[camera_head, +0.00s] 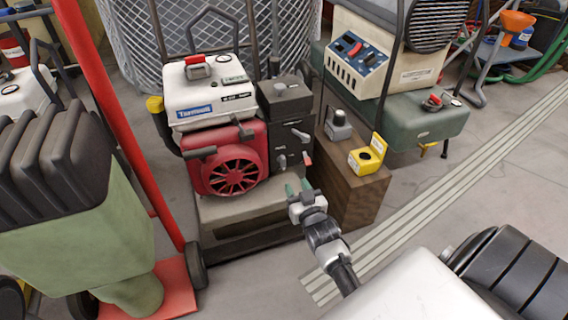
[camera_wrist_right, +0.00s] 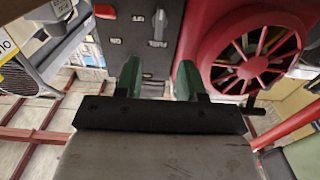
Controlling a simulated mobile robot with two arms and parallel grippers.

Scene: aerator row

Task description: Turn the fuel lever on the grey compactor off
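A machine with a white tank (camera_head: 208,90) and a red engine (camera_head: 225,158) sits on a grey base (camera_head: 250,207). Its dark control box (camera_head: 286,108) carries a grey lever (camera_head: 282,161) and a red-tipped lever (camera_head: 307,158) low on the front. In the right wrist view the panel shows a grey lever (camera_wrist_right: 160,22) and a red piece (camera_wrist_right: 105,12). My left gripper is out of view.
A wooden block (camera_head: 353,190) with a yellow button box (camera_head: 366,160) stands close right of my right gripper. A green machine (camera_head: 420,122) is behind it. A red hand truck (camera_head: 165,290) and a green-grey machine (camera_head: 75,230) stand left. Striped floor is clear at right.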

